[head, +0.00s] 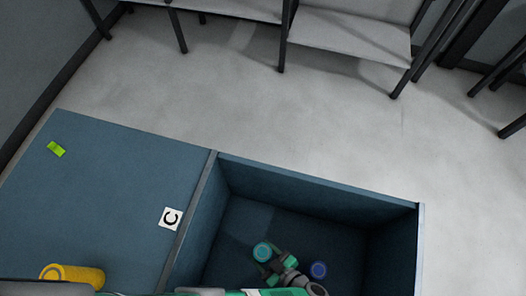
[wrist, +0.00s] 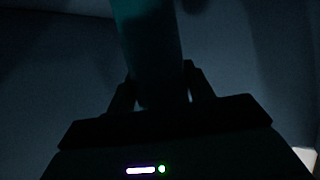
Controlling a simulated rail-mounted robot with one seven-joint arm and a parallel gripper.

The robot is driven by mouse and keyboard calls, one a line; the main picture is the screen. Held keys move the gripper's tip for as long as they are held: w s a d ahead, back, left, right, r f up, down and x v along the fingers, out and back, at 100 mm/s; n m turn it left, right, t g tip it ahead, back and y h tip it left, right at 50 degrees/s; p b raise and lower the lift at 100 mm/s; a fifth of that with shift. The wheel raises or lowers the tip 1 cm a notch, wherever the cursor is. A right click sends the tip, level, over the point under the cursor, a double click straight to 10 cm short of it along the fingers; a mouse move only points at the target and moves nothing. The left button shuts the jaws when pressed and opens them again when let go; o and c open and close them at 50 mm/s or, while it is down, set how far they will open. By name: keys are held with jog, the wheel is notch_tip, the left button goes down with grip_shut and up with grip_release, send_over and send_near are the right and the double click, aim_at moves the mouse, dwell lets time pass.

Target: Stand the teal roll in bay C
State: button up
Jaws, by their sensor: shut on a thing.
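The teal roll (head: 262,251) is inside the open bay marked C, seen nearly end-on from above in the head view. My gripper (head: 274,264) is down in the bay and shut on the roll. In the dark wrist view the teal roll (wrist: 150,45) stands out between the two fingers of my gripper (wrist: 160,92). Whether the roll's lower end touches the bay floor cannot be told.
The bay's far wall (head: 320,180) rises behind.

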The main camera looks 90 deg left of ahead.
jog(key=shift+f, duration=0.25)
jog(key=o, duration=1.1)
jog(key=shift+o, duration=0.2)
jog(key=shift+r, duration=0.1)
jog(key=shift+r+p, duration=0.3)
jog(key=shift+r, duration=0.05)
jog(key=shift+w+d+r+p, duration=0.1)
jog(key=shift+r+p, duration=0.55)
jog(key=v, duration=1.1)
jog(key=shift+w+d+f, duration=0.2)
jog(key=shift+d, duration=0.05)
